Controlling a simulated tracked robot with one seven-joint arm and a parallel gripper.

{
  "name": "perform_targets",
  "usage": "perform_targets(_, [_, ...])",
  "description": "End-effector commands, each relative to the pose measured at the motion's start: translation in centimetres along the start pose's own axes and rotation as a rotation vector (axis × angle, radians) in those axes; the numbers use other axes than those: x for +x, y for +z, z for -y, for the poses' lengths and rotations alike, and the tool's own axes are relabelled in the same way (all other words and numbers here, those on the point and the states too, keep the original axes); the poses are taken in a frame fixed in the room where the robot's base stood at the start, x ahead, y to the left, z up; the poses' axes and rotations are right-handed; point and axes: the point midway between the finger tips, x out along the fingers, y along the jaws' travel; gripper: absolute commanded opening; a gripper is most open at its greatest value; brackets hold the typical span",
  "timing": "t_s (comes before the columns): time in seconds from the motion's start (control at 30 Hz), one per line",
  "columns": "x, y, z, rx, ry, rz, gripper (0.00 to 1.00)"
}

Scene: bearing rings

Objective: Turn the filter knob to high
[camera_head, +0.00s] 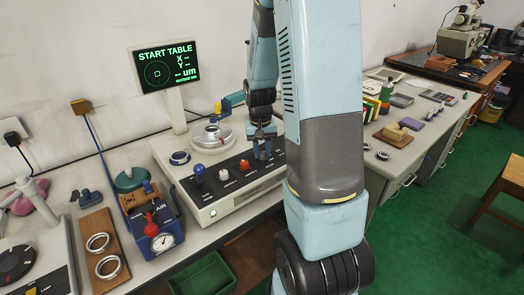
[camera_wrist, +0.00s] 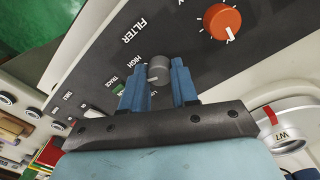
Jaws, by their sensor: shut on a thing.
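The filter knob (camera_wrist: 159,68) is a small grey knob on the dark front panel (camera_wrist: 100,70) of the measuring instrument. It shows in the wrist view between my two blue fingertips, with the words FILTER and HIGH printed beside it. My gripper (camera_wrist: 159,84) is shut on this knob. Another label near the left finger is partly covered, and I cannot clearly read which way the knob's mark points. In the head view my gripper (camera_head: 263,146) reaches down to the right part of the panel (camera_head: 212,188), and the knob is hidden there.
An orange-red knob (camera_wrist: 222,21) sits on the same panel; blue (camera_head: 198,172) and white (camera_head: 223,175) knobs stand further left in the head view. A round turntable (camera_head: 212,136) lies behind the panel. The display (camera_head: 166,66) reads START TABLE.

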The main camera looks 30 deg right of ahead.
Motion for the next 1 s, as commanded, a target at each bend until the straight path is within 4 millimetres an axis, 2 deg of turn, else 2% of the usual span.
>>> perform_targets(0.5, [0.05,0.00,0.01,0.408,0.001,0.017,0.00])
perform_targets(1.0, [0.06,0.00,0.01,0.557,0.000,0.022,0.00])
